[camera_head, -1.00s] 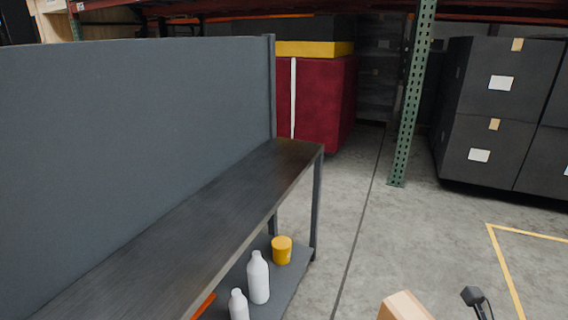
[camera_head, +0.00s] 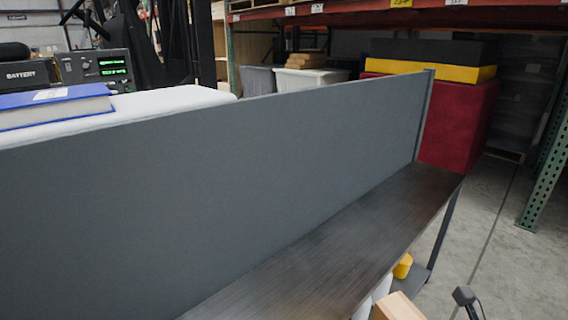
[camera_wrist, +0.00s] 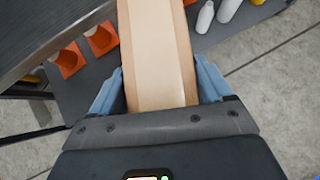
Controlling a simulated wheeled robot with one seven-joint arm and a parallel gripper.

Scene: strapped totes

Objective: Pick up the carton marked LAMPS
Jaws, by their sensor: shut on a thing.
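A tan cardboard carton (camera_wrist: 160,50) lies between the two blue fingers of my gripper (camera_wrist: 161,88) in the wrist view, with a finger against each side. My gripper is shut on it. The carton's corner also shows at the bottom edge of the head view (camera_head: 398,308). No marking is readable on the faces I see, so I cannot tell whether it says LAMPS. The carton is held in the air, above the lower shelf and floor in the wrist view.
A dark bench (camera_head: 330,250) with a tall grey back panel (camera_head: 220,180) stands close by. Its lower shelf holds orange cones (camera_wrist: 101,39), white bottles (camera_wrist: 205,17) and a yellow tub (camera_head: 403,266).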

